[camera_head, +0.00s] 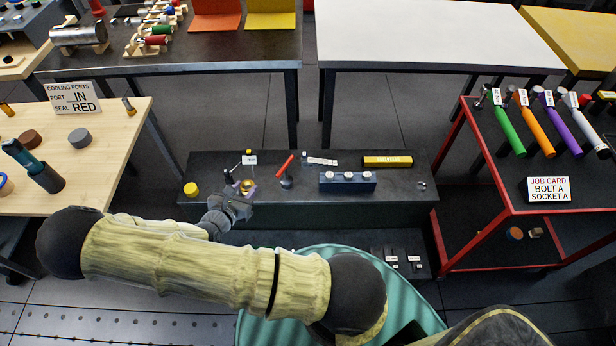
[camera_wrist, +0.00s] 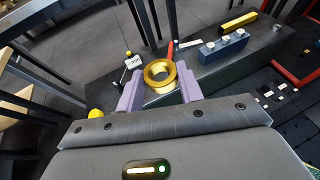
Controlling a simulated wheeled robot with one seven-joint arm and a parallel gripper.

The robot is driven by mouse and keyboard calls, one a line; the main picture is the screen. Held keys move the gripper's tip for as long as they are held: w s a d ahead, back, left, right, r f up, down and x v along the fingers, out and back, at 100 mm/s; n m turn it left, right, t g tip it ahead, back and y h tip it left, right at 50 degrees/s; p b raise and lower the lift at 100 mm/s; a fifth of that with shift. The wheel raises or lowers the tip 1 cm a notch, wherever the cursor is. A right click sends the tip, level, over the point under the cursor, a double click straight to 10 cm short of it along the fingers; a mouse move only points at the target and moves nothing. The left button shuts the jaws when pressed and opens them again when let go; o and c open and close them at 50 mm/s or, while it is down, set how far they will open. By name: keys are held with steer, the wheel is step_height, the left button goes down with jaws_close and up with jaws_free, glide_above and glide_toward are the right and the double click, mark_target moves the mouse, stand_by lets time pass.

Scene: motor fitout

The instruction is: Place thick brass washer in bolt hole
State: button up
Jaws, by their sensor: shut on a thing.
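The thick brass washer (camera_wrist: 160,75) is a gold ring held between the two purple fingers of my gripper (camera_wrist: 160,90) in the wrist view. It also shows small at the gripper's tip in the head view (camera_head: 249,186). My gripper (camera_head: 243,199) is shut on the washer over the left front part of the low dark bench (camera_head: 320,210). The washer's central opening faces the wrist camera. I cannot make out the bolt hole; the washer and gripper cover part of the bench there.
A small white tag (camera_head: 249,160) stands just behind the gripper. To the right are a red-handled tool (camera_head: 285,166), a blue block (camera_head: 348,181) with white tops and a yellow bar (camera_head: 388,162). A yellow knob (camera_head: 190,189) is at left. A red-framed cart (camera_head: 462,205) borders the right.

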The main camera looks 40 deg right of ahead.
steer(key=w+f+b, duration=0.3)
steer(key=f+b, duration=0.6)
steer(key=w+d+f+b, duration=0.1)
steer(key=w+f+b, duration=0.2)
steer(key=f+b, duration=0.6)
steer(key=w+f+b, duration=0.3)
steer(key=f+b, duration=0.6)
steer(key=f, duration=0.1)
steer(key=shift+w+d+f+m+g+h, duration=0.2)
steer(key=shift+w+f+m+g+h, duration=0.1)
steer(key=shift+f+m, duration=0.1)
steer(key=shift+r, duration=0.1)
steer(key=b, duration=0.4)
glide_above(271, 184)
steer(key=a, duration=0.1)
steer(key=shift+s, duration=0.35)
steer(key=shift+w+d, duration=0.2)
steer(key=shift+d, duration=0.05)
steer(key=shift+w+d+f+b, duration=0.15)
steer(key=shift+f+b, duration=0.3)
steer(key=shift+f, duration=0.45)
steer(key=shift+d+f+b, duration=0.1)
steer(key=shift+f+b, duration=0.3)
steer(key=shift+f, duration=0.5)
